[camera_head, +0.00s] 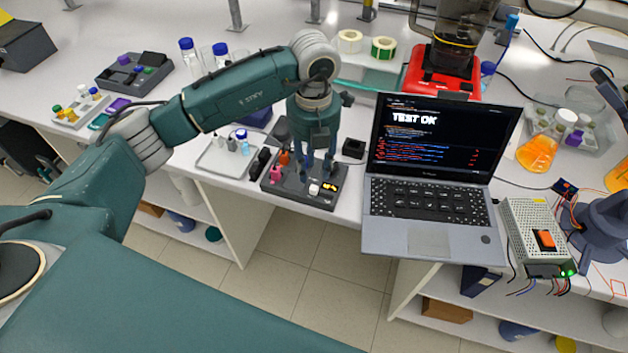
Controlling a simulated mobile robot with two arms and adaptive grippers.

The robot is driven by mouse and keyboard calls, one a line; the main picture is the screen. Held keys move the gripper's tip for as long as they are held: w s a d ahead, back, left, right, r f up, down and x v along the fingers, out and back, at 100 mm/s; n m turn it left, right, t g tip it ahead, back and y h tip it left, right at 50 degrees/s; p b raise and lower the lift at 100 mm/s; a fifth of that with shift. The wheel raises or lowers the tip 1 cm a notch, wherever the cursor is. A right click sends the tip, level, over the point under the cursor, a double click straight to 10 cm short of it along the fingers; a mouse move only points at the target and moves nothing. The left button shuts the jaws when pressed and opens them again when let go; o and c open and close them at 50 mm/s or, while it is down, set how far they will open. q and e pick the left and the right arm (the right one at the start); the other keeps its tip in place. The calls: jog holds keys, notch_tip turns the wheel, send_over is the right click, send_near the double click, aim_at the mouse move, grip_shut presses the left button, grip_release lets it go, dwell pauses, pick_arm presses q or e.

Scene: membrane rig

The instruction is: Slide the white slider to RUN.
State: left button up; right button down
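A dark grey panel rig (292,193) lies at the front edge of the bench, left of the laptop. A small white block (314,189), likely the white slider, shows on its front part. Pink and orange knobs and yellow marks show beside it. Any RUN label is too small to read. My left gripper (318,172) points down over the back of the rig, just behind the white block. Its two fingers look apart, with nothing seen between them. I cannot tell whether the fingertips touch the rig. My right gripper is not in view.
An open laptop (430,205) reading "TEST OK" stands right of the rig. A white tray (213,168) with vials lies to the left. A wired power unit (536,237) is at the right.

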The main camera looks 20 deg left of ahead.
aim_at(314, 188)
pick_arm(q)
notch_tip(314, 188, down, 6)
jog(key=shift+s+r+p, duration=0.1)
jog(key=shift+p, duration=0.8)
jog(key=shift+f, duration=0.65)
grip_shut()
